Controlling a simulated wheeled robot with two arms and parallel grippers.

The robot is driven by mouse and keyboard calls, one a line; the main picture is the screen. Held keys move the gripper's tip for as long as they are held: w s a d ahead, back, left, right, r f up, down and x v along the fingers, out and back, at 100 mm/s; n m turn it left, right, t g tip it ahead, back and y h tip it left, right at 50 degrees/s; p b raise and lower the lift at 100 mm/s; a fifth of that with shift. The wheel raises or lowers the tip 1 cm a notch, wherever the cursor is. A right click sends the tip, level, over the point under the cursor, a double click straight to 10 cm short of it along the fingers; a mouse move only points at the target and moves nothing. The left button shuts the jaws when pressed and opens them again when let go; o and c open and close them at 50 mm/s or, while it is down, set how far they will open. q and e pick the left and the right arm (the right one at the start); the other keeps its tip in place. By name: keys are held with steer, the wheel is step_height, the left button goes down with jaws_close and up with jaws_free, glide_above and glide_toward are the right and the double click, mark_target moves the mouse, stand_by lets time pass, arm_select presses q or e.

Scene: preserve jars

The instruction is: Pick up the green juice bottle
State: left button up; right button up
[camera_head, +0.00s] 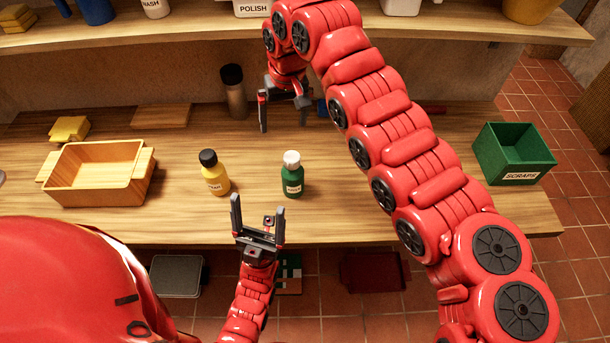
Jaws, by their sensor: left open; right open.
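The green juice bottle (293,180) has a white cap and stands upright on the wooden counter (400,215) near its front edge. My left gripper (259,218) is open and empty, in front of the bottle and a little to its left in the picture. Its fingers point toward the counter, apart from the bottle. My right gripper (285,115) is open and empty over the back of the counter, behind the bottle. Its arm crosses the view from the lower right.
A yellow bottle (214,177) with a black cap stands left of the green one. A wooden tray (95,178) sits farther left, a dark-capped bottle (234,95) at the back, a green SCRAPS box (513,155) at right. A shelf (200,26) runs above the counter.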

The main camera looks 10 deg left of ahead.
mark_target(293, 158)
steer(key=shift+g+h, duration=0.3)
steer(key=shift+h, duration=0.3)
steer(key=f, duration=0.3)
steer(key=s+d+f+p, duration=0.1)
steer(key=f, duration=0.3)
steer(key=s+d+f, duration=0.1)
steer(key=f, duration=0.2)
steer(key=shift+d+f+p, duration=0.15)
steer(key=shift+d+p, duration=0.1)
steer(key=shift+p, duration=0.1)
steer(key=shift+f, duration=0.3)
steer(key=shift+a+f+p, duration=0.1)
steer(key=shift+f+p, duration=0.2)
step_height(293, 158, down, 4)
steer(key=shift+a+f+p, duration=0.15)
steer(key=shift+f+p, duration=0.1)
steer(key=shift+p, duration=0.7)
steer(key=shift+w+f, duration=0.1)
steer(key=shift+f, duration=0.1)
steer(key=c, duration=1.5)
jaws_close()
steer(key=shift+w+r, duration=0.1)
steer(key=shift+r, duration=0.15)
